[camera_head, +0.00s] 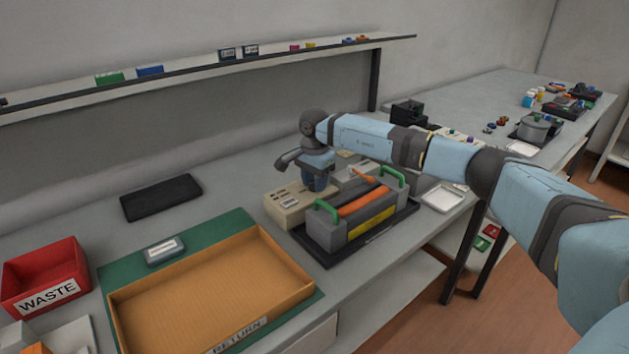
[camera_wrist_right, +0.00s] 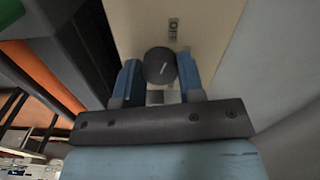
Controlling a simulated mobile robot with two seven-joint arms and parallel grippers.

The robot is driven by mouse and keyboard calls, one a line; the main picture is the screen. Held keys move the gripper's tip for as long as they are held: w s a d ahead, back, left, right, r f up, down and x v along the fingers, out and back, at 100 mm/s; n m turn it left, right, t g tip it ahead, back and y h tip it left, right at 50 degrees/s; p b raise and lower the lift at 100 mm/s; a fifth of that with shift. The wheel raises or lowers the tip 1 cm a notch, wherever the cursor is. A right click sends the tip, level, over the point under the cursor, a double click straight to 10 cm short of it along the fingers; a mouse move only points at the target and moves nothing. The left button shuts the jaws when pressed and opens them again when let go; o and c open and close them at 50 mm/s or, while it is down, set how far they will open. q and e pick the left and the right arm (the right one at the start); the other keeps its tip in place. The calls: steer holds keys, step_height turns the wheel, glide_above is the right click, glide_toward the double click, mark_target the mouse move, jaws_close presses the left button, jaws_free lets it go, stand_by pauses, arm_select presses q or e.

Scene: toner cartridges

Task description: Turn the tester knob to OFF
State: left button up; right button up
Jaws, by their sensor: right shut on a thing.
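The tester (camera_head: 286,207) is a beige box on the bench behind the grey and orange toner unit. Its dark round knob (camera_wrist_right: 160,66) shows in the right wrist view with a pale pointer line on its face, slightly tilted. My right gripper (camera_head: 317,184) reaches down onto the tester, and its blue fingers also show in the right wrist view (camera_wrist_right: 158,80). They are shut on the knob, one on each side. In the head view the gripper hides the knob. My left gripper is not in view.
The toner unit with green handles (camera_head: 360,215) stands close in front of the tester. An orange-brown RETURN tray (camera_head: 290,262), a red WASTE bin (camera_head: 62,268) and a black pad (camera_head: 160,197) lie to the left. A shelf (camera_head: 205,68) runs above the bench.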

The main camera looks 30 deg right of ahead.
steer(key=o, duration=0.9)
arm_select(q)
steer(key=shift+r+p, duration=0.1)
steer(key=shift+p, duration=0.5)
arm_select(e)
step_height(320, 180, up, 14)
steer(key=shift+f, duration=0.1)
